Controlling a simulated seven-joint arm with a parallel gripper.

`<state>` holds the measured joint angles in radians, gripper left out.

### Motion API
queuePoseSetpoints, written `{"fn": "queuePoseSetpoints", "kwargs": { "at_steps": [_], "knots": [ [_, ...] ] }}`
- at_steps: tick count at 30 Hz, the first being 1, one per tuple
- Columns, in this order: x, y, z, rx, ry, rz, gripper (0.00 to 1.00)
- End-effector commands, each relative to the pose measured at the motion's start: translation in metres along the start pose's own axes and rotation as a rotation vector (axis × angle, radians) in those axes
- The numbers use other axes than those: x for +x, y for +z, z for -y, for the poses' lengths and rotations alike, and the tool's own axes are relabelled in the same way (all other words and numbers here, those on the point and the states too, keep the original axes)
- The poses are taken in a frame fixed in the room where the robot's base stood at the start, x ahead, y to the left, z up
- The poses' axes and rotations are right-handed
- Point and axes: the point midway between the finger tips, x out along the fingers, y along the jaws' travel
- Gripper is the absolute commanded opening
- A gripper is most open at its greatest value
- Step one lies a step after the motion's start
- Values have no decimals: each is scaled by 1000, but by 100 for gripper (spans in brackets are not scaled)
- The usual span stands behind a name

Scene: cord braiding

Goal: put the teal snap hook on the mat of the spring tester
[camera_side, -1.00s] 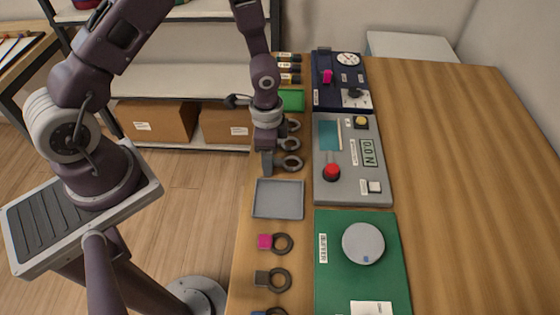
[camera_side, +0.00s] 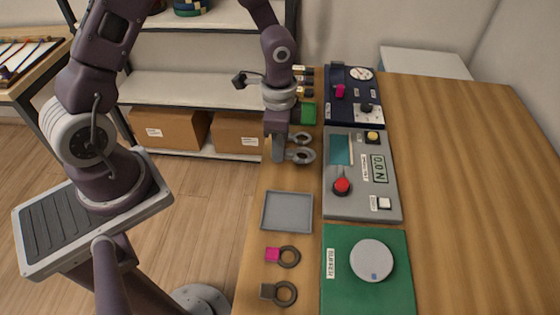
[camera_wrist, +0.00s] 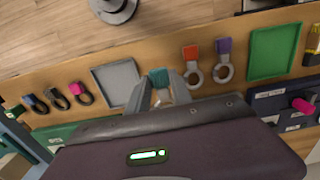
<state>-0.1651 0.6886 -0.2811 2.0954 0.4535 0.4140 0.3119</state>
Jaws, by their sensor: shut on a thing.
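My gripper (camera_side: 278,155) is shut on the teal snap hook (camera_wrist: 156,77), whose teal block shows between the fingertips in the wrist view. The hook's ring is not clear in that view. In the side view my gripper hangs over the table's left strip, between the empty grey tray and the green tray. The spring tester (camera_side: 361,200) is the grey panel with a red knob and a "0.0 N" display, to the right of my gripper. Its teal mat (camera_side: 340,150) lies at its upper left, bare and apart from my gripper.
The red hook (camera_wrist: 191,53) and purple hook (camera_wrist: 223,47) lie close beside my gripper. The grey tray (camera_side: 287,212) is empty, and a green tray (camera_wrist: 273,52) lies beyond the hooks. A magenta hook (camera_side: 273,255) lies nearer. The table's right side is clear.

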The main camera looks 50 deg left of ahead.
Motion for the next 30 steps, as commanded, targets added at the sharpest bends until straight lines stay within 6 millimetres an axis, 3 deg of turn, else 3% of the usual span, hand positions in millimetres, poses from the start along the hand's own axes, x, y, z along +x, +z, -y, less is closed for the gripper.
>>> {"fn": "queuePoseSetpoints", "kwargs": {
  "at_steps": [4, 7, 15, 21, 26, 30],
  "knots": [
    [-17, -7, 4, -63, -3, -1, 0],
    [-17, -25, 14, -239, -5, -1, 0],
    [-8, -101, 44, -1044, -8, -3, 0],
    [-5, -137, 52, -1478, -2, 0, 0],
    [1, -143, 53, -1573, -1, 3, 0],
    [18, -143, 53, -1575, 0, 4, 0]
  ]
}}
